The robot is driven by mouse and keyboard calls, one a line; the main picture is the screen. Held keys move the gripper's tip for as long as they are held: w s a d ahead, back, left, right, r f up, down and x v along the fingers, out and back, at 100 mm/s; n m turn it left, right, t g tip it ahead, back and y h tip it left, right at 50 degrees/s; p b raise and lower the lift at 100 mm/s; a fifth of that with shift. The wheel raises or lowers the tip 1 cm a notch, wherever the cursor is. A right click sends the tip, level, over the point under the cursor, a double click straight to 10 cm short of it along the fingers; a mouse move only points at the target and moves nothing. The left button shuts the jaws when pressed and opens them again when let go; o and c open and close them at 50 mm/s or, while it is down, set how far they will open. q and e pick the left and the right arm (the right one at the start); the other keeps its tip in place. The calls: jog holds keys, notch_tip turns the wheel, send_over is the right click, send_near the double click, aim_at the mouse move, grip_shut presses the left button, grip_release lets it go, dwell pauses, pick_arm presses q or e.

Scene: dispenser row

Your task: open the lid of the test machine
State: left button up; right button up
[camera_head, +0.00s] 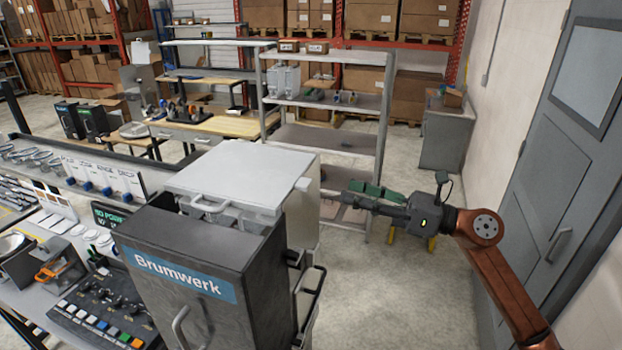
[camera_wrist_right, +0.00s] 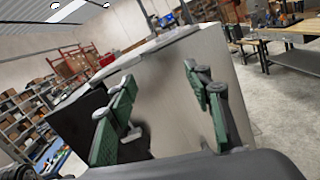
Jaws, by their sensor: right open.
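The test machine is a pale grey box (camera_head: 304,228) behind a black cabinet. Its flat light grey lid (camera_head: 240,172) lies level on top and looks closed. A small loop handle (camera_head: 210,206) sits at the lid's front edge. My right gripper (camera_head: 362,194) is to the right of the machine, a little below lid height, with its green fingers pointing left. In the right wrist view, the fingers (camera_wrist_right: 165,108) are apart and empty, facing the machine's pale side wall (camera_wrist_right: 160,70). My left gripper is in neither view.
The black Brumwerk cabinet (camera_head: 200,262) stands in front of the machine. A control panel with coloured buttons (camera_head: 98,308) is at the lower left. Grey shelving (camera_head: 325,138) stands behind. A grey door (camera_head: 562,150) is at the right. Open floor (camera_head: 385,290) lies right of the machine.

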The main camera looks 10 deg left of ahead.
aim_at(310, 185)
jog(key=s+a+r+n+p, duration=0.1)
jog(key=a, duration=0.1)
jog(key=s+a+r+n, duration=0.1)
jog(key=a, duration=0.2)
jog(key=s+a+r+n+g+p, duration=0.1)
jog(key=a, duration=0.2)
jog(key=shift+s+a+h+p, duration=0.1)
jog(key=shift+a+h+p, duration=0.15)
jog(key=shift+h+p, duration=0.15)
jog(key=shift+a+f, duration=0.2)
jog(key=shift+a, duration=0.3)
jog(key=shift+c, duration=0.5)
grip_shut()
